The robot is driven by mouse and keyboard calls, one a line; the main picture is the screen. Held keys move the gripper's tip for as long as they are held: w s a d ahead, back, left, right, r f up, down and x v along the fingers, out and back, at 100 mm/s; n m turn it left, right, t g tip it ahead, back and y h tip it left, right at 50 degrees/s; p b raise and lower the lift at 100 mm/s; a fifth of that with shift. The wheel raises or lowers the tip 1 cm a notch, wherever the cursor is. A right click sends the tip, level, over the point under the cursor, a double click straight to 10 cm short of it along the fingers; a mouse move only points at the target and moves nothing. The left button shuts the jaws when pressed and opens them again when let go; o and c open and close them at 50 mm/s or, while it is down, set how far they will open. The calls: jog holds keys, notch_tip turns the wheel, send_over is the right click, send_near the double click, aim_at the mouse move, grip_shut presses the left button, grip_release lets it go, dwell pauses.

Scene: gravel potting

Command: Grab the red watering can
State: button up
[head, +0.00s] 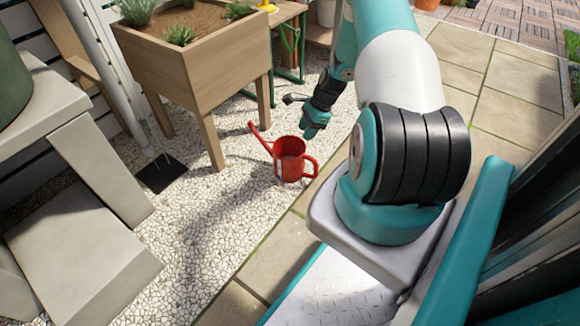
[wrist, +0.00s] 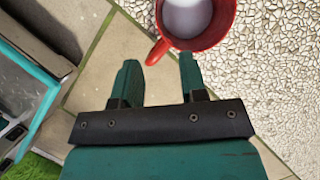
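The red watering can (head: 290,158) stands upright on white gravel, its spout pointing up and left and its loop handle to the right. My gripper (head: 312,131) is above the can in the head view, its fingers pointing down. In the wrist view the can's red rim, pale inside and handle (wrist: 157,51) show at the top. The handle end lies just beyond the fingertips. I cannot tell whether a finger touches the can.
A wooden raised planter (head: 200,70) stands behind and left of the can. A stone bench (head: 75,150) is at the left, and a dark square plate (head: 160,173) lies on the gravel. Paving slabs (head: 497,105) run along the right. The gravel left of the can is mostly clear.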

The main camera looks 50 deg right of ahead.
jog(key=b, duration=0.5)
send_near(290, 169)
jog(key=w+a, duration=0.1)
jog(key=b+x, duration=0.1)
jog(key=x, duration=0.1)
jog(key=b+x, duration=0.1)
jog(key=x, duration=0.1)
jog(key=d+b+x, duration=0.1)
jog(key=b+x, duration=0.1)
jog(key=shift+s+f, duration=0.2)
jog(key=shift+s, duration=0.1)
jog(key=shift+r, duration=0.1)
grip_shut()
dwell(0.4)
jog(key=shift+d, duration=0.1)
